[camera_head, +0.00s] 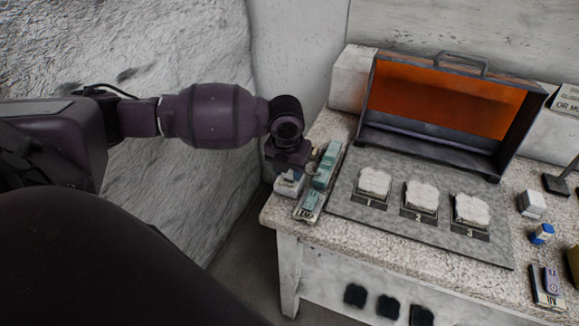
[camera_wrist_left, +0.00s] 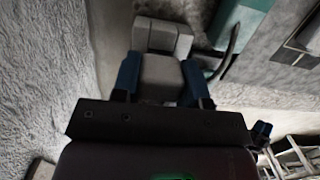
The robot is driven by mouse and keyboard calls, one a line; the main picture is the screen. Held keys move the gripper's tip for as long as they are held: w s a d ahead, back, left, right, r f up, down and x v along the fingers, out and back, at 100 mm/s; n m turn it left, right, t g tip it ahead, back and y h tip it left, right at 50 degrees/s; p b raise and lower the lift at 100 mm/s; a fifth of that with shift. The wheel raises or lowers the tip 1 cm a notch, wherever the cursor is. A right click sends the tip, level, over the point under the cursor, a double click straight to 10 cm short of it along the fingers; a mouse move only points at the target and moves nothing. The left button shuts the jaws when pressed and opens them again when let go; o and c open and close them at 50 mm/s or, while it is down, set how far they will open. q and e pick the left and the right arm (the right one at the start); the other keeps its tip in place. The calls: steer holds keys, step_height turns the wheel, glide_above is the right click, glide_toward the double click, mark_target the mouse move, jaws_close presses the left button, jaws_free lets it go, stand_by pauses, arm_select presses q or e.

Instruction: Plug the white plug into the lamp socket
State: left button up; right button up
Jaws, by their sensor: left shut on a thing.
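My left gripper (camera_head: 287,168) is at the table's left corner, pointing down. In the left wrist view its two blue fingers are shut on a pale block, which looks like the white plug (camera_wrist_left: 160,75). A second pale block, probably the lamp socket (camera_wrist_left: 160,36), lies just beyond the plug; they look close together, but I cannot tell whether the plug is in it. In the head view a white block (camera_head: 288,186) shows under the gripper, partly hidden. A teal lamp-like device (camera_head: 325,166) lies right beside it, and a dark cord (camera_wrist_left: 232,48) curves near the right finger. My right gripper is out of view.
A grey board (camera_head: 345,195) holds several numbered white plaster pieces. Behind it stands an open case with an orange panel (camera_head: 440,95). Small boxes and a blue-capped bottle (camera_head: 542,233) are at the right. The table's left edge drops off close to my gripper.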

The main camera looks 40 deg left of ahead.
arm_select(q)
steer(key=shift+f, duration=0.5)
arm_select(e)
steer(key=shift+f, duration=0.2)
arm_select(q)
steer(key=o, duration=1)
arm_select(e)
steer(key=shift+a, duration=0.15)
arm_select(q)
steer(key=shift+r, duration=0.1)
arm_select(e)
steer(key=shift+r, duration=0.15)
arm_select(q)
steer(key=shift+r+p, duration=0.5)
steer(key=shift+r, duration=0.2)
steer(key=shift+r+p, duration=1.05)
steer(key=shift+r, duration=0.2)
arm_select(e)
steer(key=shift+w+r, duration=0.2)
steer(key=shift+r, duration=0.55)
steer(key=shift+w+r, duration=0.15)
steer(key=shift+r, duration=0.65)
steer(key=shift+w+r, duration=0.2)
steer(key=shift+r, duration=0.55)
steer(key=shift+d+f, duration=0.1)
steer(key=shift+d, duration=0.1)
arm_select(q)
steer(key=shift+f, duration=0.1)
